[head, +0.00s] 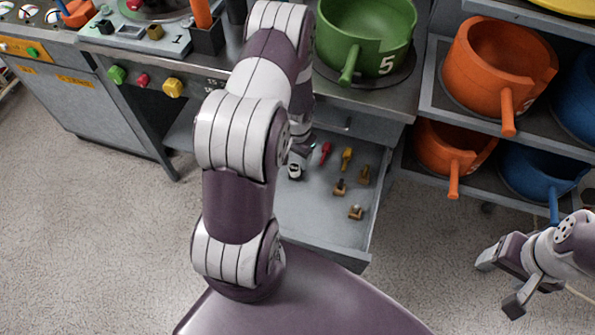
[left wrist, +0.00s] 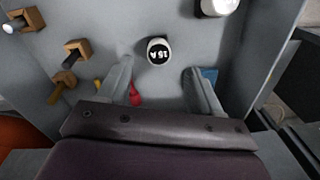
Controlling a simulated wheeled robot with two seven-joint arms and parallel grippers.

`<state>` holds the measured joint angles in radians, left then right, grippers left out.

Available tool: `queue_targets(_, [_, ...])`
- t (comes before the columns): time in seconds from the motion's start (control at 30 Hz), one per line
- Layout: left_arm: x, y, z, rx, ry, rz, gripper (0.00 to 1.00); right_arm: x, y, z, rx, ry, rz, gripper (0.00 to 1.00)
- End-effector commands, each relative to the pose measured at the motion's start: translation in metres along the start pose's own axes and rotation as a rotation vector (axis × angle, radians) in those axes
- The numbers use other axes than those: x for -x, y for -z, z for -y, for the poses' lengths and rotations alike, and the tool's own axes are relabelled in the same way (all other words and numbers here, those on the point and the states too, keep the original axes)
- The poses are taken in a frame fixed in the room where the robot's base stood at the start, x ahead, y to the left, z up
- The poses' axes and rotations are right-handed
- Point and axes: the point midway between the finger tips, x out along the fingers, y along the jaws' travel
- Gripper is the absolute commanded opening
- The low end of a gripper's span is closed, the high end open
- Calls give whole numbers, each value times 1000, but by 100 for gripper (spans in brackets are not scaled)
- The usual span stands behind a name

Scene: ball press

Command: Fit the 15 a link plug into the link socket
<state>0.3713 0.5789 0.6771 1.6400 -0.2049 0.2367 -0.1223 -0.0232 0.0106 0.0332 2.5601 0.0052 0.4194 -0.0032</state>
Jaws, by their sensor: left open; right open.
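The 15 A link plug (left wrist: 158,51), with a white top marked "15 A" and a dark side, stands in the open drawer in the left wrist view. My left gripper (left wrist: 158,70) is open above the drawer, its fingers to either side of the plug's near side and apart from it. In the head view my arm hides most of this gripper. A white-and-black piece (head: 295,171) shows in the drawer there, its label too small to read. My right gripper (head: 501,284) is open and empty at the lower right, over the floor. I cannot make out the link socket.
The drawer (head: 315,225) also holds a red piece (head: 325,152), a yellow piece (head: 347,158) and several brown pieces (head: 356,212). A second white-topped piece (left wrist: 215,6) is at the wrist view's top edge. A green pot (head: 365,45) stands above; shelves with orange pots (head: 490,65) are right.

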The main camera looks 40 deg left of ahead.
Motion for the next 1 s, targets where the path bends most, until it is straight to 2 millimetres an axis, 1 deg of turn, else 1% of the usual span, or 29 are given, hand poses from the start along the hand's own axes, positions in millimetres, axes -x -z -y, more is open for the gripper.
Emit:
queue_targets(0.03, [-9,0,0,0,0,1,65,-2,0,0,0,0,0,64])
queue_targets(0.17, [-22,0,-1,0,0,0,65,-3,0,0,0,0,0,64])
queue_targets(0.3, [-50,-2,-4,-1,-1,1,65,-6,-1,0,0,0,0,64])
queue_targets(0.4, [-64,-1,-4,0,0,-1,65,-8,-1,0,0,0,0,64])
queue_targets(0.5, [-68,0,-4,0,0,-3,65,-8,-1,0,0,0,0,64])
queue_targets(0.67, [-68,0,-4,0,0,-3,65,-8,-1,0,0,0,0,64])
queue_targets(0.77, [-68,0,-4,0,0,-3,35,-8,-1,0,0,0,0,64])
queue_targets(0.8, [-68,0,-4,0,0,-3,22,-8,-1,0,0,0,0,64])
queue_targets(0.87, [-68,0,-4,0,0,-3,5,-8,-1,0,0,0,0,64])
queue_targets(1.0, [-68,0,-4,0,0,-3,5,-8,-1,0,0,0,0,64])
